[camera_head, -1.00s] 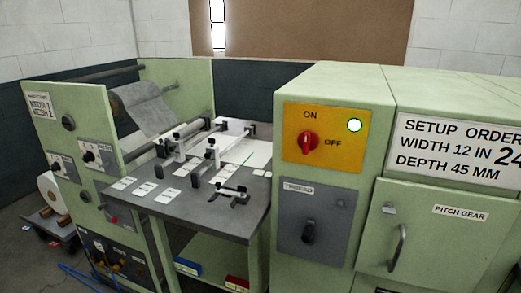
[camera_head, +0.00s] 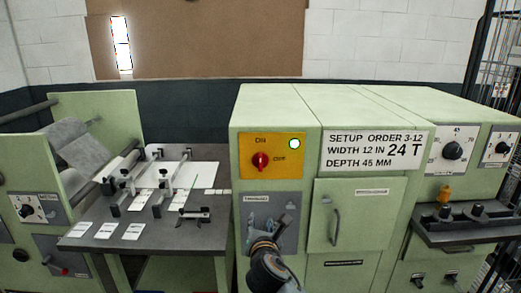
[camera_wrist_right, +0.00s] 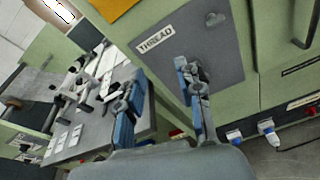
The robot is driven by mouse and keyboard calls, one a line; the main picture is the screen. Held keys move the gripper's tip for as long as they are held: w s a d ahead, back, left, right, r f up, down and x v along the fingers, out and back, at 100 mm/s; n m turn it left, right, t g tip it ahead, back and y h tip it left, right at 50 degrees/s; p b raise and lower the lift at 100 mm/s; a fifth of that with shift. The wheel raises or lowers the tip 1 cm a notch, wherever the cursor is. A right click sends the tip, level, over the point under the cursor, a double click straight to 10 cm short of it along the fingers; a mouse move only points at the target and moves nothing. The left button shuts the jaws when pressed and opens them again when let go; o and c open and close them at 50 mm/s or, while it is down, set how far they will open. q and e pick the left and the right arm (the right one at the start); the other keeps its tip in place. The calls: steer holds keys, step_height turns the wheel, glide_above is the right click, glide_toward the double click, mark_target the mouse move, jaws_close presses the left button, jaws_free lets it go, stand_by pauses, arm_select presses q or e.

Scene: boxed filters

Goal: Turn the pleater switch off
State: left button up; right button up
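The pleater switch, a red knob (camera_head: 261,161), sits on a yellow panel (camera_head: 290,169) on the front of a pale green cabinet. ON is printed above it and OFF to its right; its handle looks roughly upright, toward ON. A round lamp (camera_head: 294,143) beside it glows green-white. My right gripper (camera_head: 270,224) is below the knob, in front of the grey THREAD panel, apart from the knob. In the wrist view its two blue-backed fingers (camera_wrist_right: 160,72) are spread with nothing between. Only the yellow panel's corner (camera_wrist_right: 115,6) shows there. My left gripper is out of view.
The grey THREAD panel (camera_wrist_right: 205,50) is just beyond the fingers. A cabinet door with a handle (camera_head: 336,226) is to the right, below the setup order sign (camera_head: 375,150). A grey worktable (camera_head: 190,236) with clamps is left. A dark shelf (camera_head: 470,236) juts out at right.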

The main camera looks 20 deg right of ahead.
step_height(320, 180, up, 13)
steer(key=s+n+t+h, duration=0.1)
steer(key=s+n+t, duration=0.1)
steer(key=n, duration=0.1)
steer(key=p, duration=0.3)
glide_toward(260, 158)
steer(key=x, duration=0.7)
steer(key=shift+w+d+r, duration=0.1)
steer(key=shift+w+d, duration=0.2)
steer(key=shift+w, duration=0.5)
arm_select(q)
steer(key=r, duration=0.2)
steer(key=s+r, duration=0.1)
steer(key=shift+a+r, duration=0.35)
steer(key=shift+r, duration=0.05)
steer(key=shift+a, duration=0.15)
arm_select(e)
jaws_close()
